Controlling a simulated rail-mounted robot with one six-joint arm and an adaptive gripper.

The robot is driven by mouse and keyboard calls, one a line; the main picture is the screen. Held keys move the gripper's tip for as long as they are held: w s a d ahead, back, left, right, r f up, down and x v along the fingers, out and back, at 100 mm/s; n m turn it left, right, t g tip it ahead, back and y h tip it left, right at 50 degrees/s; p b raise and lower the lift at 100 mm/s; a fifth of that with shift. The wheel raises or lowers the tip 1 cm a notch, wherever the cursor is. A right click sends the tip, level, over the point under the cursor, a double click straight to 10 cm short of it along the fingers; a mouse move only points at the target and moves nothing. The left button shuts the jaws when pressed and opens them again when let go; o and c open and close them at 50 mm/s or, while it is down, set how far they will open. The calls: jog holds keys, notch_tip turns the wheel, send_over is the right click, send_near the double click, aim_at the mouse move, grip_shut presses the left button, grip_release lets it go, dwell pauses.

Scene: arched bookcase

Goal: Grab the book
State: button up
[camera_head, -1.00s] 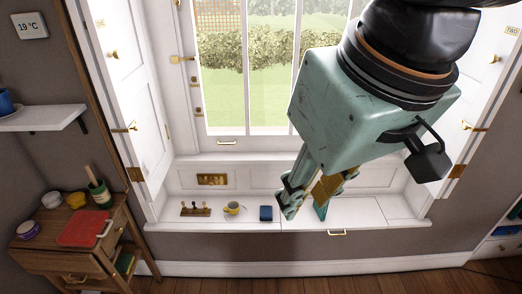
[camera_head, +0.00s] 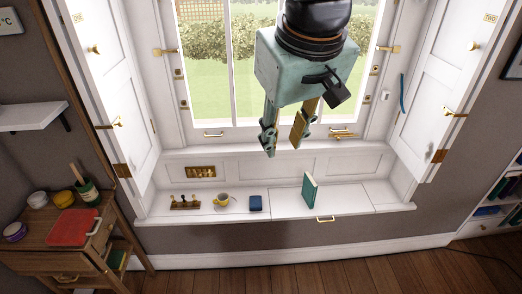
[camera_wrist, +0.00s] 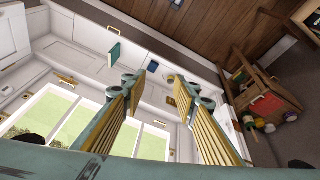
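A teal book (camera_head: 309,192) stands upright on the white window seat (camera_head: 345,203), right of its middle. In the wrist view the book (camera_wrist: 115,54) shows beyond the left finger, apart from it. My gripper (camera_head: 284,148) hangs in front of the window, above and to the left of the book. Its two fingers are apart with nothing between them; the wrist view shows the same open gap (camera_wrist: 153,86). A small dark blue item (camera_head: 256,203), perhaps another book or a box, lies on the seat left of the teal book.
A yellow-and-white cup (camera_head: 222,200) and a wooden rack with pegs (camera_head: 185,202) stand at the seat's left. Open white shutters (camera_head: 430,90) flank the window. A wooden side table (camera_head: 62,245) stands at left, a bookshelf (camera_head: 498,205) at right. The seat right of the teal book is clear.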

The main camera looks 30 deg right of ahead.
jog(key=w+d+f+p, duration=0.1)
jog(key=w+d+f, duration=0.2)
jog(key=w+d, duration=0.25)
jog(key=w+d+f, duration=0.3)
jog(key=w+d, duration=0.1)
jog(key=w, duration=0.3)
jog(key=p, duration=0.3)
send_over(314, 182)
jog(key=w+a, duration=0.2)
jog(key=a, duration=0.4)
notch_tip(314, 182, down, 26)
jog(key=shift+m, duration=0.7)
jog(key=d+f, duration=0.2)
jog(key=f, duration=0.4)
jog(key=s+d+f, duration=0.1)
jog(key=d+f, duration=0.1)
jog(key=f, duration=0.4)
jog(key=d+f, duration=0.2)
jog(key=f, duration=0.4)
jog(key=shift+s+p, duration=0.3)
jog(key=shift+p, duration=0.05)
jog(key=shift+s+f+t, duration=0.15)
jog(key=shift+f+t, duration=0.15)
jog(key=shift+f, duration=0.45)
jog(key=shift+f, duration=0.1)
jog(key=shift+b+x, duration=0.75)
jog(key=shift+x, duration=3.45)
jog(key=shift+a, duration=0.1)
jog(key=shift+f, duration=0.1)
